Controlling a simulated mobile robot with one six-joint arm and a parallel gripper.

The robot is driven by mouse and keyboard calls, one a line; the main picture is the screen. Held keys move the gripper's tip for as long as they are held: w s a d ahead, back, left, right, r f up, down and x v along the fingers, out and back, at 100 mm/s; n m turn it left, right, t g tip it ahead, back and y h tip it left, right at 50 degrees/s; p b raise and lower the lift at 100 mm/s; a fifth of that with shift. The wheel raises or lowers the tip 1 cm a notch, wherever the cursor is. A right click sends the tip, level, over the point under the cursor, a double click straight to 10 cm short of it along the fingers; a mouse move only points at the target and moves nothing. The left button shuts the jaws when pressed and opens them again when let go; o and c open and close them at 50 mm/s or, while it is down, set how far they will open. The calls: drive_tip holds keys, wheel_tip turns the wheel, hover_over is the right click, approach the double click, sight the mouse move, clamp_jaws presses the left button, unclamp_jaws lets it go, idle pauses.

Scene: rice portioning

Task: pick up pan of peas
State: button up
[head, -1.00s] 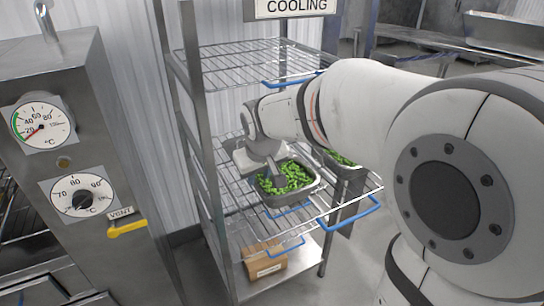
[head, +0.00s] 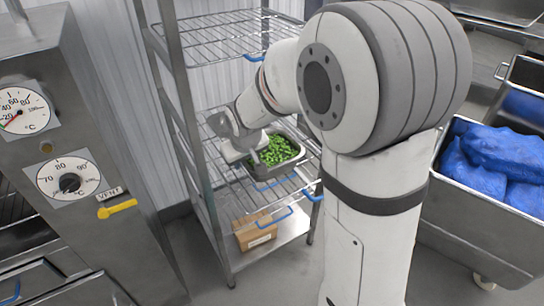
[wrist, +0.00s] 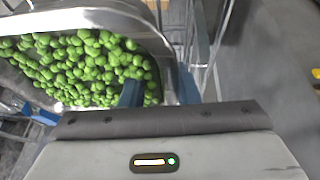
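The pan of peas (head: 290,164) is a steel tray of green peas on the middle shelf of the wire rack. In the wrist view the pan (wrist: 152,38) fills the upper left, with its metal rim running down the middle. My gripper (head: 256,158) is at the pan's left side in the head view. In the wrist view my gripper (wrist: 160,92) has one dark blue finger inside the pan by the peas and the other outside the wall. A gap shows between the fingers, so it looks open around the wall. Finger contact with the wall is unclear.
The rack's posts (head: 190,130) stand close left of my gripper. The upper shelf (head: 225,35) is empty. A cardboard box (head: 255,232) sits on the bottom shelf. A steel cabinet with dials (head: 95,170) is at left; a bin of blue bags (head: 480,225) is at right.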

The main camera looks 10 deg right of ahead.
drive_tip(key=shift+f+b, duration=0.25)
drive_tip(key=shift+b, duration=0.1)
drive_tip(key=shift+c, duration=0.5)
clamp_jaws()
drive_tip(key=shift+r, duration=0.1)
idle(1.1)
